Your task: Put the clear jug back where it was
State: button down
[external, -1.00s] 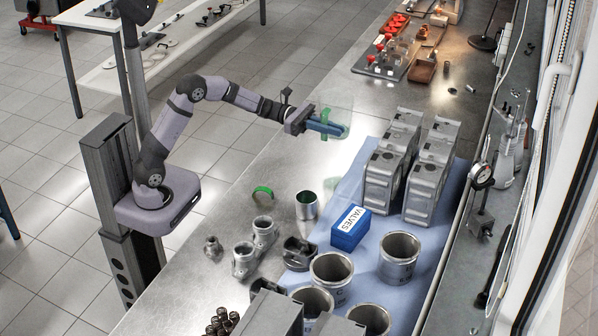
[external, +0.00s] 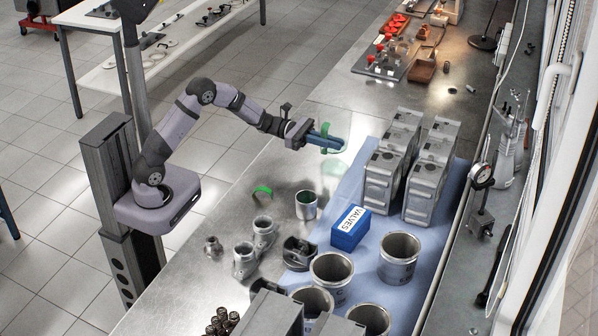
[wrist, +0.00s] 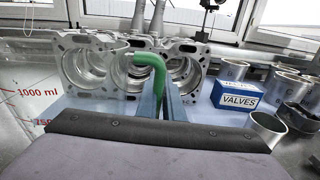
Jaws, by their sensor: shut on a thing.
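The clear jug (external: 326,132) shows in the external view mainly by its green handle. Its transparent body is hard to make out against the steel bench. My gripper (external: 334,143) is shut on the green handle, above the bench near the edge of the blue cloth. In the wrist view, the jug's green handle (wrist: 151,63) stands between the fingers of my gripper (wrist: 160,88). Red volume marks, including 1000 ml, show on the clear wall at the left. I cannot tell how far its base is from the bench.
Metal engine blocks (external: 383,170) stand right of the jug on the blue cloth (external: 356,182). A blue VALVES box (external: 350,228), a metal cup (external: 306,205) and a green arc-shaped piece (external: 262,191) are nearer the front. Bare bench lies behind and left of my gripper.

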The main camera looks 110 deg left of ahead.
jog(key=shift+f+p, duration=0.3)
jog(key=shift+f, duration=1.65)
jog(key=c, duration=1.9)
grip_release()
jog(key=shift+r, duration=0.2)
jog(key=shift+s+f, duration=0.15)
jog(key=shift+s, duration=0.2)
jog(key=s, duration=0.3)
jog(key=s+b, duration=0.1)
jog(key=s, duration=0.3)
jog(key=s+b, duration=0.1)
jog(key=s, duration=0.3)
jog(key=shift+s+a, duration=0.2)
jog(key=shift+a, duration=0.1)
